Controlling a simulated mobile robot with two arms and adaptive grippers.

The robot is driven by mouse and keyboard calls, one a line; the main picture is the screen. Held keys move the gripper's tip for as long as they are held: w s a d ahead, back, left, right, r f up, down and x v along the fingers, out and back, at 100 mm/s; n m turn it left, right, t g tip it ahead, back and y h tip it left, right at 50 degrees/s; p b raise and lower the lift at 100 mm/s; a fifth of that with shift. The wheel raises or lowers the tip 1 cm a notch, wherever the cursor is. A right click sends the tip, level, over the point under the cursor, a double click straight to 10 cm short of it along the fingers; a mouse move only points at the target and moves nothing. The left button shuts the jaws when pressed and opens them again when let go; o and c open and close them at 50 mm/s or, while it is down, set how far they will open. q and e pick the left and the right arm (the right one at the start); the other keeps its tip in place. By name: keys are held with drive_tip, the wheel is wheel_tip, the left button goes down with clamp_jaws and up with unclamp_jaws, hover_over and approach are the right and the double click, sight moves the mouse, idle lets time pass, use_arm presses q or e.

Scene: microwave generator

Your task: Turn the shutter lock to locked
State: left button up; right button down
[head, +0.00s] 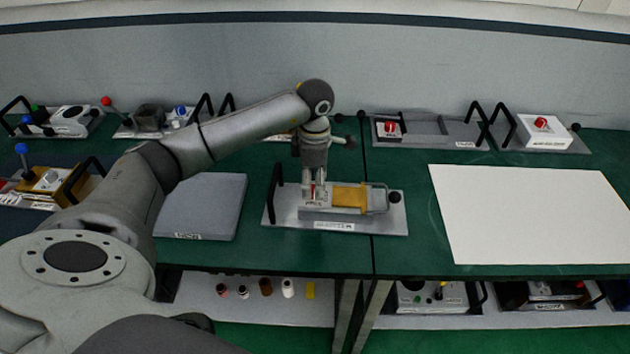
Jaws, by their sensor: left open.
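My left gripper (313,190) reaches down over the left part of a grey device on a plate (380,222) in the middle of the green bench. It is open, with its fingers around or just above a small red part (312,189), which they partly hide. I cannot tell whether they touch it. A yellow-brown sliding piece (350,198), possibly the shutter, lies just right of the fingers. The setting of the lock cannot be read from here. My right gripper is not in view.
A black handle (270,195) stands at the plate's left end. A grey flat pad (203,205) lies left of it, and a white board (545,213) lies right. Several devices with handles line the back, including one with a red knob (541,122). Small bottles (266,286) stand on the lower shelf.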

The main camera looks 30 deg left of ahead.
use_arm(q)
drive_tip(key=shift+f, duration=0.95)
drive_tip(key=shift+c, duration=0.3)
drive_tip(key=c, duration=1)
